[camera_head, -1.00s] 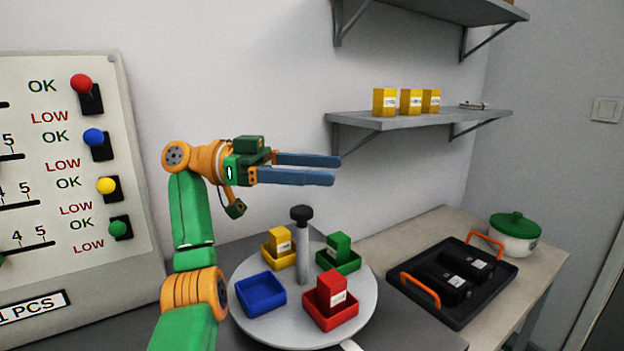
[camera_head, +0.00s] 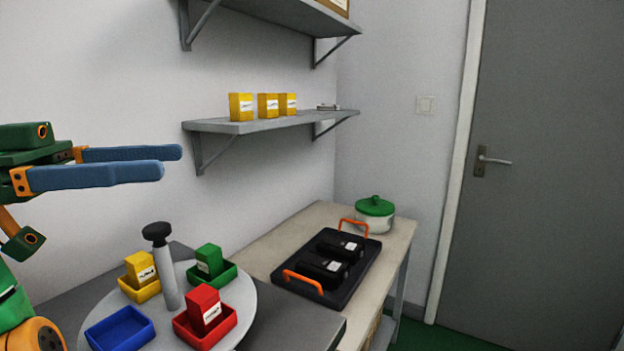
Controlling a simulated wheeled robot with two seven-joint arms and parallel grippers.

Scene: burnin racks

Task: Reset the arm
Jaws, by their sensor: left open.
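My left gripper (camera_head: 170,163) is at the left edge of the head view, its two blue fingers apart and nothing between them. It points right, held in the air above the turntable (camera_head: 244,305) and left of the lower wall shelf. My right gripper is not in view. The turntable bears a yellow tray (camera_head: 149,293) with a yellow block (camera_head: 140,268), a green tray (camera_head: 222,277) with a green block (camera_head: 209,259), a red tray (camera_head: 222,331) with a red block (camera_head: 204,305), and an empty blue tray (camera_head: 120,330).
A lower wall shelf (camera_head: 250,126) holds three yellow boxes (camera_head: 268,106). A table (camera_head: 275,238) carries a black tray (camera_head: 339,295) with orange handles and black items, and a white pot with a green lid (camera_head: 375,206). A closed grey door (camera_head: 550,200) is at right.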

